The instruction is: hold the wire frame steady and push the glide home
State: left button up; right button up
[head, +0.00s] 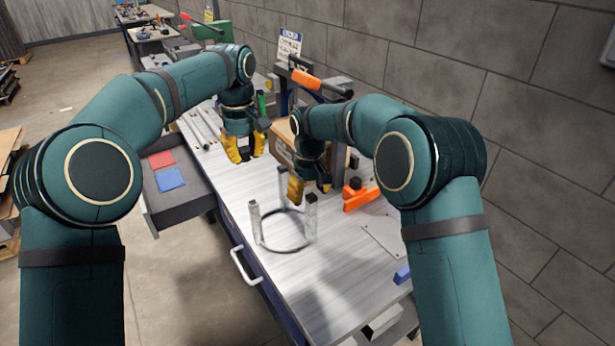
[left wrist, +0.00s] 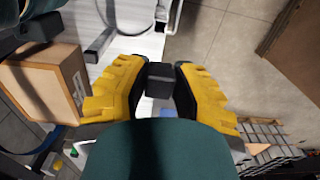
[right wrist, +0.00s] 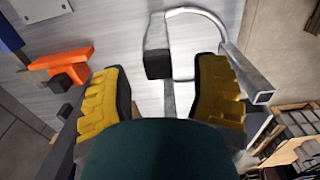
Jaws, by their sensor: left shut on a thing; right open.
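The wire frame, a dark ring (head: 268,247) with three upright square metal legs, stands on the bench. In the right wrist view a dark block (right wrist: 158,65) shows at the end of one leg, while another leg (right wrist: 258,92) has an open, hollow end. My left gripper (head: 244,152) is shut on a dark grey block, likely the glide (left wrist: 160,80), above the bench beyond the frame and apart from it. My right gripper (head: 295,190) is open at the frame's far side, close to the far leg (head: 284,180). Its contact with that leg is unclear.
A cardboard box (head: 283,140) stands behind my right gripper. An orange clamp-like part (head: 360,198) and a blue block (head: 402,274) lie to the right. An open drawer (head: 185,202) at the left holds red and blue pieces.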

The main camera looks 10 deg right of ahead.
jog(key=shift+f, duration=2)
grip_shut()
pick_arm(q)
notch_tip(320, 180, down, 10)
jog(key=shift+s, duration=0.15)
jog(key=shift+d+r, duration=0.1)
